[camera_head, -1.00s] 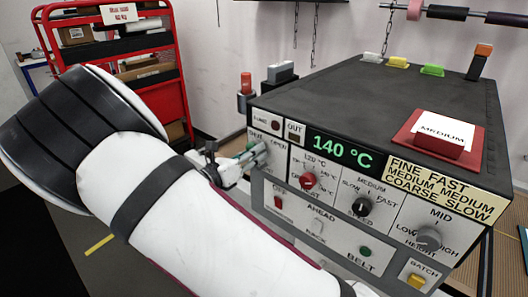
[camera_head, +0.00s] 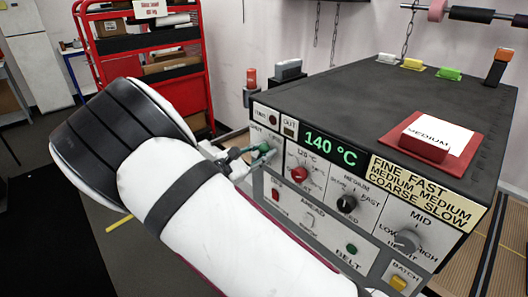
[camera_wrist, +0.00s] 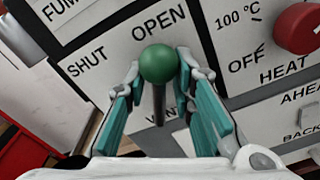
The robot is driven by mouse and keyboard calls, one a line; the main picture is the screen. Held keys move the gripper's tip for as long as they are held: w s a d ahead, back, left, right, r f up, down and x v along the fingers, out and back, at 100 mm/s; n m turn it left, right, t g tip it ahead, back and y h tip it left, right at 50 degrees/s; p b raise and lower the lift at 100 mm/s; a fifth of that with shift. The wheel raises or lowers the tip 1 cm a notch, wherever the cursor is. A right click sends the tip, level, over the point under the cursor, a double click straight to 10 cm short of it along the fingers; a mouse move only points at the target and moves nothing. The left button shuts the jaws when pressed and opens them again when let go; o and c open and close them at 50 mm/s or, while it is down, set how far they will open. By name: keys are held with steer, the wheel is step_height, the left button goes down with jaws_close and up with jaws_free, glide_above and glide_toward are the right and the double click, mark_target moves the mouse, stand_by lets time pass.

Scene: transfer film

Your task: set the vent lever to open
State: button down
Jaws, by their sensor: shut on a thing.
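The vent lever's green ball knob (camera_wrist: 158,63) sits between the fingertips of my gripper (camera_wrist: 158,75) in the wrist view. My gripper is shut on it. The lever's dark stem (camera_wrist: 159,103) runs down from the knob toward the partly hidden VENT label. The OPEN label (camera_wrist: 160,22) is just above the knob, and the SHUT label (camera_wrist: 87,67) is to its left. The knob is nearer to OPEN. In the head view, my gripper (camera_head: 252,158) is at the left end of the machine's front panel, partly hidden by my arm.
The red heat knob (camera_wrist: 299,28) is close on the right of the vent panel. The machine (camera_head: 390,95) carries a red tray (camera_head: 462,166) with a MEDIUM card on top. A red shelf cart (camera_head: 205,60) stands behind my arm.

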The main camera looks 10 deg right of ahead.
steer(key=shift+s+d+f+m, duration=0.1)
steer(key=shift+s+d+m, duration=0.05)
steer(key=shift+m, duration=0.25)
steer(key=c, duration=1.3)
jaws_free()
steer(key=v, duration=1.2)
